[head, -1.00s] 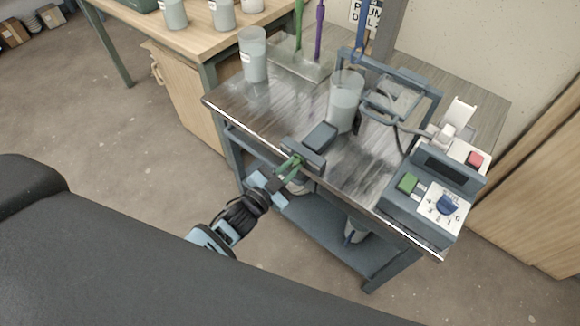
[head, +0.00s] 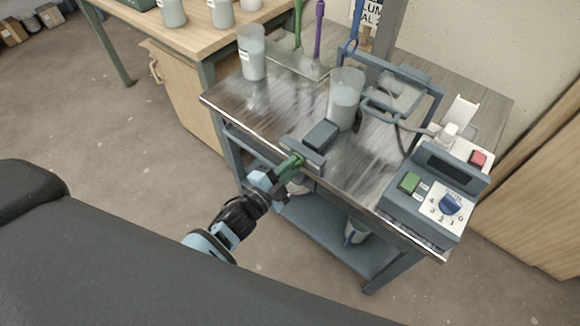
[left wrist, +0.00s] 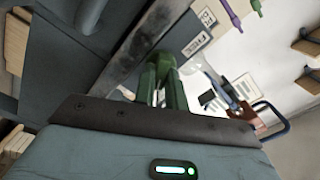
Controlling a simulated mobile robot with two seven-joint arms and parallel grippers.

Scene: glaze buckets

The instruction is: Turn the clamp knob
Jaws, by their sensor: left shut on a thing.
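The clamp (head: 320,136) is a dark grey block with a front plate at the front edge of the metal-topped cart. My left gripper (head: 296,163) reaches it from the lower left, and its green fingers are closed at the front of the plate. The fingers cover the clamp knob, so I cannot make out its shape or how far it is turned. In the left wrist view the green fingers (left wrist: 163,82) are close together, pointing toward the cart's edge. My right gripper is not in view.
A clear container (head: 345,99) of grey glaze stands behind the clamp. A control box (head: 436,190) with a green button and blue dial sits at the right. Another container (head: 251,52) stands at the cart's back left. The lower shelf (head: 325,232) holds a bucket.

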